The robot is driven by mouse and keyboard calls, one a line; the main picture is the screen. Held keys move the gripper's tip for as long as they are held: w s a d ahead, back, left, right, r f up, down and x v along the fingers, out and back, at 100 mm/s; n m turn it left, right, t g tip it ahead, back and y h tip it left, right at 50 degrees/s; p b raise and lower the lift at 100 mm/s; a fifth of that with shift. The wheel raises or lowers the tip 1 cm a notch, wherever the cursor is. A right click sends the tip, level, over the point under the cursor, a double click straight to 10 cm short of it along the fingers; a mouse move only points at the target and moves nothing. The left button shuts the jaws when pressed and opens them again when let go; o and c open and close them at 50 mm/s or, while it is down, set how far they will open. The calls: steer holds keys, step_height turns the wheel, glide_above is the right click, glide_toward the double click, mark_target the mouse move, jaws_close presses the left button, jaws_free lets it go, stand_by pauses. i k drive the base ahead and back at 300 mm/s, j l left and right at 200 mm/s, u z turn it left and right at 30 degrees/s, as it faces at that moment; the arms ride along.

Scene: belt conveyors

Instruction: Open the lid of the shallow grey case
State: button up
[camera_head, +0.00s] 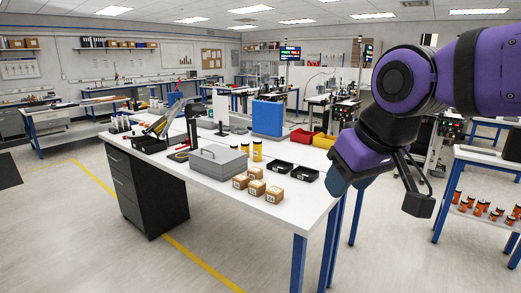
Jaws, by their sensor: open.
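The shallow grey case (212,164) lies on the white workbench, left of the picture's middle. My gripper (388,194) is at the right, beyond the bench's right end and well apart from the case. It is open, with nothing seen in it. The fingers are partly hidden by the angle of the wrist.
Several small cardboard boxes (256,187) stand just right of the case. Yellow bottles (257,151), black bins (280,167) and a blue case (267,118) are behind them. A black drawer unit (147,190) is under the bench. The floor in front is clear.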

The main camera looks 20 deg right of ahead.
mark_target(220, 160)
steer(key=z, duration=0.15)
steer(key=i+j, duration=0.3)
steer(key=i, duration=0.2)
steer(key=i+j+u, duration=0.15)
steer(key=i+j, duration=0.45)
steer(key=i, duration=0.4)
steer(key=i+j+u, duration=0.1)
steer(key=i+j, duration=0.15)
steer(key=i, duration=0.25)
steer(key=i+j+u, duration=0.1)
steer(key=i, duration=0.4)
steer(key=j, duration=0.1)
